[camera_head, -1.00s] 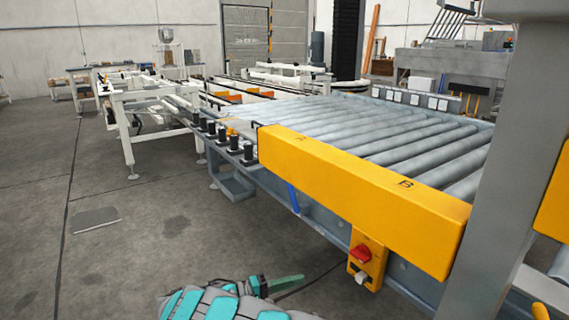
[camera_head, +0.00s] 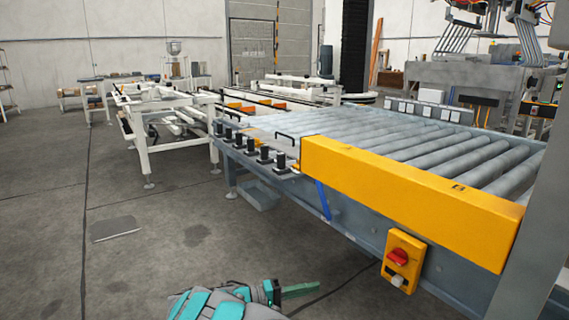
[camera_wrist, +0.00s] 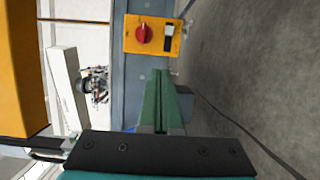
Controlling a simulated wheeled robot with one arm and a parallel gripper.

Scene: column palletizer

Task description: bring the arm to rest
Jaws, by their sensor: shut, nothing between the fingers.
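My gripper (camera_head: 300,290) shows at the bottom of the head view, at the end of my grey and teal arm. Its green fingers are together with nothing between them. In the wrist view the two green fingers (camera_wrist: 161,100) lie side by side, pointing toward the side of the conveyor. The gripper is apart from the conveyor, in free space over the floor.
The roller conveyor (camera_head: 400,135) with its yellow end guard (camera_head: 410,200) stands to the right. A yellow switch box (camera_head: 403,262) with a red knob hangs on its side and also shows in the wrist view (camera_wrist: 153,35). Open concrete floor (camera_head: 130,270) lies to the left.

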